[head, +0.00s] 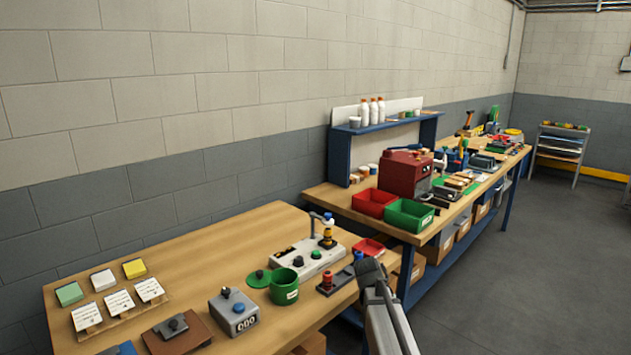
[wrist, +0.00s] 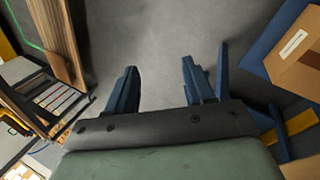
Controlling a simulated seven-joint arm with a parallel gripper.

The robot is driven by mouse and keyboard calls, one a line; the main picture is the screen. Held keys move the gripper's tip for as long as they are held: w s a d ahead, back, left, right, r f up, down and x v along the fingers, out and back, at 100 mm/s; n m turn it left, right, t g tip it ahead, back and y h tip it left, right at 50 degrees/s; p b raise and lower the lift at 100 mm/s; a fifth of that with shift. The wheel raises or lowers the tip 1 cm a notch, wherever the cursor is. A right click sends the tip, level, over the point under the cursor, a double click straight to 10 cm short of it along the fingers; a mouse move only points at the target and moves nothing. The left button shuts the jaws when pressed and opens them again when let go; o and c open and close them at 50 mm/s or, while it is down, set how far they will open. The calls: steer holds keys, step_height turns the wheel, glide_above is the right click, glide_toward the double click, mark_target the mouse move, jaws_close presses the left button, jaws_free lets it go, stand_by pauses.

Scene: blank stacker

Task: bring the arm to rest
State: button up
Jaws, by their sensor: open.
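My gripper (wrist: 160,88) shows in the wrist view with its two blue fingers apart and nothing between them. Bare grey floor (wrist: 150,40) lies beyond the fingertips. In the head view my arm rises from the bottom edge, right of the near wooden bench (head: 230,235). Its end reaches the bench's right edge, near a small stand with a red knob (head: 327,280). The fingers are hard to make out in the head view.
A second bench behind carries red and green bins (head: 409,216). Cardboard boxes (wrist: 298,62) show at right in the wrist view. Open floor (head: 540,260) lies right.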

steer(key=s+a+f+n+g+y, duration=0.1)
steer(key=s+f, duration=0.9)
steer(key=f, duration=0.3)
steer(key=s+f+n+g+y, duration=0.1)
steer(key=s+f, duration=0.8)
steer(key=f, duration=0.3)
steer(key=s+a+f+g, duration=0.1)
steer(key=s+f, duration=0.3)
steer(key=s, duration=0.5)
steer(key=s+f+n+g+y, duration=0.1)
steer(key=s+f, duration=0.4)
steer(key=s, duration=0.4)
steer(key=s+a+f+g, duration=0.1)
steer(key=s+f, duration=0.3)
steer(key=s, duration=0.5)
steer(key=shift+a+f+n+y, duration=0.15)
steer(key=shift+a+n+y, duration=0.2)
steer(key=shift+n+y, duration=0.05)
